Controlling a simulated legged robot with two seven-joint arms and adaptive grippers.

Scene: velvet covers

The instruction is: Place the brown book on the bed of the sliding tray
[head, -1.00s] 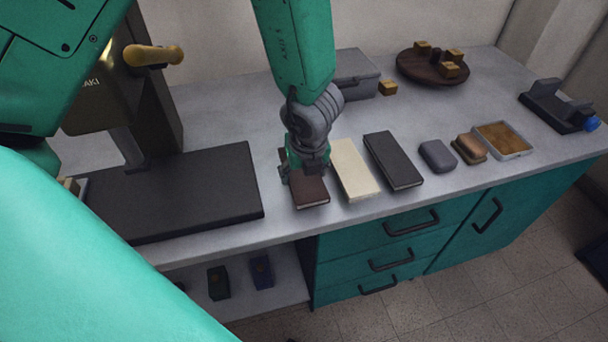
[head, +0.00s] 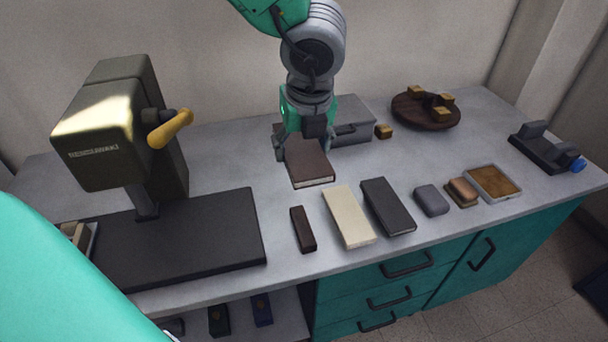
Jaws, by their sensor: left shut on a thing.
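The brown book (head: 312,172) is held up above the middle of the counter, cover up and pale page edge toward the front. My left gripper (head: 303,143) comes down from above and is shut on the book's far end, hiding that end. A wide flat black slab (head: 195,235), which looks like the bed of the sliding tray, lies in front of the press on the left. The book is to the right of it and apart from it. My right gripper is not in view.
A dark narrow block (head: 303,229), a cream book (head: 348,216) and a black book (head: 388,206) lie along the front. The press (head: 115,125) with its yellow handle (head: 170,129) stands behind the slab. A grey box (head: 352,122) is close behind the held book. The slab's top looks clear.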

